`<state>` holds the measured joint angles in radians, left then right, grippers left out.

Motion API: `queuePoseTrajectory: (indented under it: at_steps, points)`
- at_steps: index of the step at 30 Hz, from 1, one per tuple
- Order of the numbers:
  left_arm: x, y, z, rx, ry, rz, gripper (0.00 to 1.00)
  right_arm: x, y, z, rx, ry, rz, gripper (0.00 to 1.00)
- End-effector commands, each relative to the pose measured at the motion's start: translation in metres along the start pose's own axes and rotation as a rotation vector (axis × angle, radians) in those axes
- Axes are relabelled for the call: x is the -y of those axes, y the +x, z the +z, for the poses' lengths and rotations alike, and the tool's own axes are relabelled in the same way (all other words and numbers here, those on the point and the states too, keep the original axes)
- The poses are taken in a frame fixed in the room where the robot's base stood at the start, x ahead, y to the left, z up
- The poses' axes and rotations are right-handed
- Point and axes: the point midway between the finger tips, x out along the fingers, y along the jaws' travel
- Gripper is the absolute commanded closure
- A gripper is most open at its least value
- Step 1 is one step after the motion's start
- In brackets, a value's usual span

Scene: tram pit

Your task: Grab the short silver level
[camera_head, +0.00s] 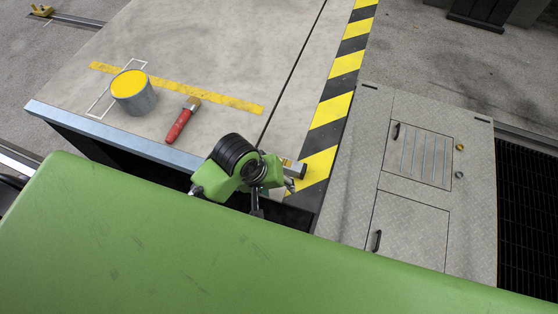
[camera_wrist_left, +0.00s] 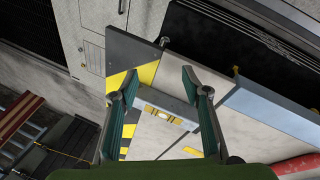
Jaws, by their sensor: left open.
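The short silver level (camera_head: 294,166) lies on the grey platform (camera_head: 200,60) near its front right corner, by the yellow and black striped edge. In the head view my left gripper (camera_head: 274,178) is just left of it and partly covers it. In the left wrist view the level (camera_wrist_left: 166,113) shows its silver body and a yellowish vial window. It lies between the two spread fingers of my left gripper (camera_wrist_left: 158,82), which is open and empty. I cannot tell how high the fingers are above the platform. My right gripper is in neither view.
A can of yellow paint (camera_head: 134,93) and a red-handled brush (camera_head: 182,120) stand and lie on the platform to the left. A metal floor cover with hatches (camera_head: 415,155) is at the right, beside a dark grating (camera_head: 527,210). The platform's middle is clear.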

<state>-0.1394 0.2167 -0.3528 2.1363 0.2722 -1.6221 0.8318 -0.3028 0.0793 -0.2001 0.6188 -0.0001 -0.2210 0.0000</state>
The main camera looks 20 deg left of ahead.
Motion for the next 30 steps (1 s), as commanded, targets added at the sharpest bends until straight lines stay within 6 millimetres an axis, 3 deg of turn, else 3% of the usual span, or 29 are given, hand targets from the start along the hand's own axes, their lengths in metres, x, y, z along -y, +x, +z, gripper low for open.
queuePoseTrajectory:
  at_steps: [6, 12, 18, 24, 30]
  points:
    - [-0.040, -0.016, -0.028, 0.059, -0.304, -0.027, 0.57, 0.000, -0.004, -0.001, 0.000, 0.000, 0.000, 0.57]
    - [-0.055, -0.039, -0.054, 0.070, -0.629, -0.134, 0.57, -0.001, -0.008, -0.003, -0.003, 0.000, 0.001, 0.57]
    - [-0.054, -0.066, -0.082, 0.010, -0.943, -0.259, 0.57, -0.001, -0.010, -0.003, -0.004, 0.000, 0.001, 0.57]
    - [-0.049, -0.084, -0.099, -0.051, -1.127, -0.325, 0.57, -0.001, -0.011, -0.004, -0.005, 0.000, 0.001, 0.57]
    - [-0.042, -0.070, -0.098, -0.061, -1.164, -0.341, 0.57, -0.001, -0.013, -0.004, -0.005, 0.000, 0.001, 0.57]
